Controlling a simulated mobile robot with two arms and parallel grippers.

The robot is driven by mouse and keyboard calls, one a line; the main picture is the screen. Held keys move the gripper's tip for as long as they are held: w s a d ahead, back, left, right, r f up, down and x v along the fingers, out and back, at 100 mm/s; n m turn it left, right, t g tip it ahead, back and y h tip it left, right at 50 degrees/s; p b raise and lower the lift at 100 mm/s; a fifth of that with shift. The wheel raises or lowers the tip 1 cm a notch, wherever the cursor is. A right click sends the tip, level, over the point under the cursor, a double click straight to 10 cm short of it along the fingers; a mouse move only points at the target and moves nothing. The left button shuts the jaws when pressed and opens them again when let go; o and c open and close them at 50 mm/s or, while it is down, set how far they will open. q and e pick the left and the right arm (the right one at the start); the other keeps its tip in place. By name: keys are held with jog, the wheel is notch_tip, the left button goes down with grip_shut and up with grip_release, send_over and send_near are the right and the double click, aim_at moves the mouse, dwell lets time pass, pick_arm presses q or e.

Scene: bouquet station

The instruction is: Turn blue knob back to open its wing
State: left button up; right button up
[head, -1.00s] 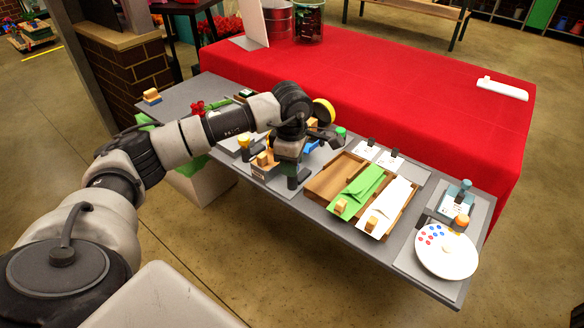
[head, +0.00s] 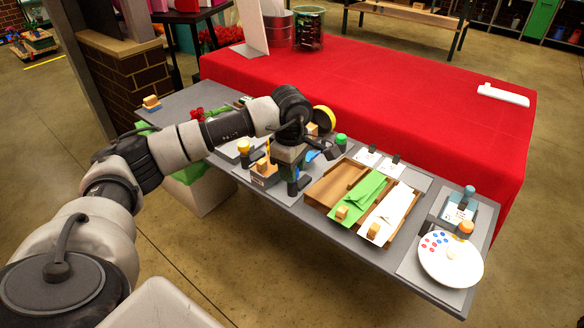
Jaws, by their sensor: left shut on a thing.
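My left gripper (head: 291,172) points down over the knob station in the middle of the grey table. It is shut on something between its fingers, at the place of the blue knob. The wrist and fingers hide most of the knob; a small patch of blue (head: 313,147) shows just right of the gripper. The wing cannot be made out clearly behind my arm. A yellow knob (head: 244,146) stands left of the gripper and a green knob (head: 341,139) stands to the right. My right gripper is not in view.
A wooden tray (head: 322,195) with green and white sheets lies right of the gripper. A paint palette (head: 451,260) and an orange-topped jar (head: 464,228) are at the right end. A red-covered table (head: 400,95) stands behind. Red flowers (head: 198,113) lie at left.

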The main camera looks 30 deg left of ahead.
pick_arm(q)
jog(key=o, duration=0.9)
jog(key=r, duration=1.1)
jog(key=shift+s+b, duration=0.2)
jog(key=shift+b, duration=0.2)
jog(key=shift+f, duration=0.1)
